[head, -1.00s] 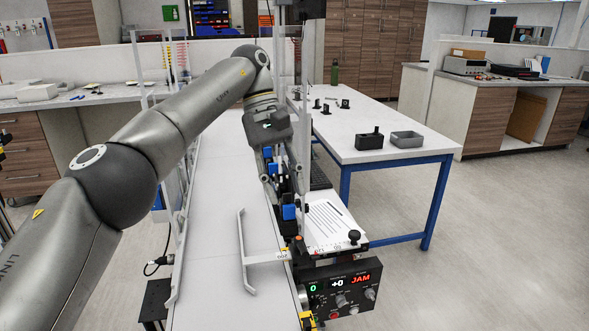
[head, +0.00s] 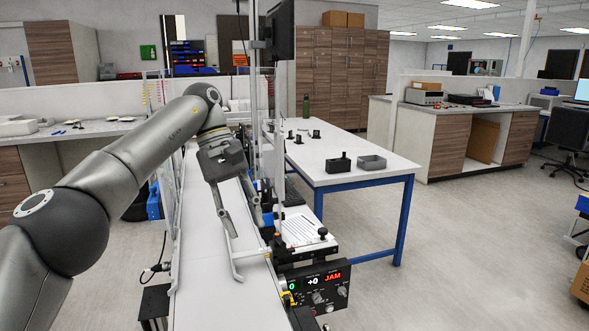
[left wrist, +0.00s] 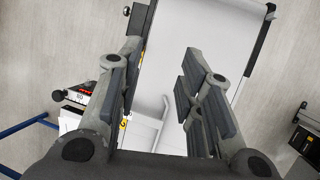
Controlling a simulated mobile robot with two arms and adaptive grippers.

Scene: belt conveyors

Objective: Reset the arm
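My left arm reaches in from the left in the head view, over the white conveyor belt (head: 198,255). My left gripper (head: 244,218) points down above the belt, beside the machine on its right side. In the left wrist view my left gripper (left wrist: 163,62) has its two padded fingers wide apart. Nothing is held between them. The belt (left wrist: 185,40) and a pale guide rail (left wrist: 150,128) show below, in the gap. My right arm and gripper are not in view.
A control panel (head: 318,283) reads "JAM" in red at the belt's near right. A clear guard post (head: 279,130) stands close right of the gripper. A blue-legged table (head: 345,178) holds a black holder (head: 340,163) and a grey tray (head: 372,162).

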